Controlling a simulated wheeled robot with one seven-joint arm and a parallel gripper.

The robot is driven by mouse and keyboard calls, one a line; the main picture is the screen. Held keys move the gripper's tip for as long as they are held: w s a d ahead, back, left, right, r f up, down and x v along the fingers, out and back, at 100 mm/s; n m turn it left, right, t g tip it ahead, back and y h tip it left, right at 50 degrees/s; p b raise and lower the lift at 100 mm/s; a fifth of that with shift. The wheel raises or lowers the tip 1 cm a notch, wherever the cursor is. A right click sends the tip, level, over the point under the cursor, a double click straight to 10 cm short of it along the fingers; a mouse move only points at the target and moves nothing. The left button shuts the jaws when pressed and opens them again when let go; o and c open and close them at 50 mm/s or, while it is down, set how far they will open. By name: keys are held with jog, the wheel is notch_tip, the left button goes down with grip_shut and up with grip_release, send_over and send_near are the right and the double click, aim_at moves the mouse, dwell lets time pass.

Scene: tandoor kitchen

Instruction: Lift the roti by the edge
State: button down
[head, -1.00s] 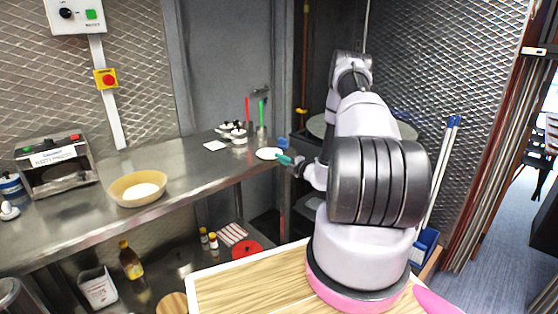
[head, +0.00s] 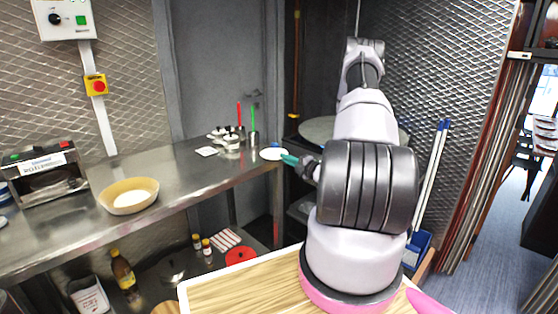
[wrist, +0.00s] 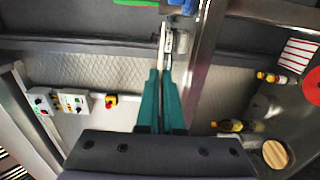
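A thin pale round piece, which looks like the roti (head: 272,153), is at the tips of my gripper (head: 288,159) near the right end of the steel counter. In the wrist view the teal fingers of my gripper (wrist: 161,85) are nearly together, with a thin whitish strip between them, which looks like the roti edge-on (wrist: 162,45). The roti moves with the fingers, so they appear shut on its edge. Its height above the counter is hard to judge.
The steel counter (head: 185,170) holds a bowl with something white (head: 128,195), a toaster-like machine (head: 45,172) and small condiment jars (head: 230,139). A large grey round top (head: 318,128) stands behind my arm. Bottles (head: 122,270) and a red disc (head: 240,256) are below.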

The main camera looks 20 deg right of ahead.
jog(key=s+d+r, duration=0.2)
jog(key=s, duration=0.4)
jog(key=shift+r, duration=0.15)
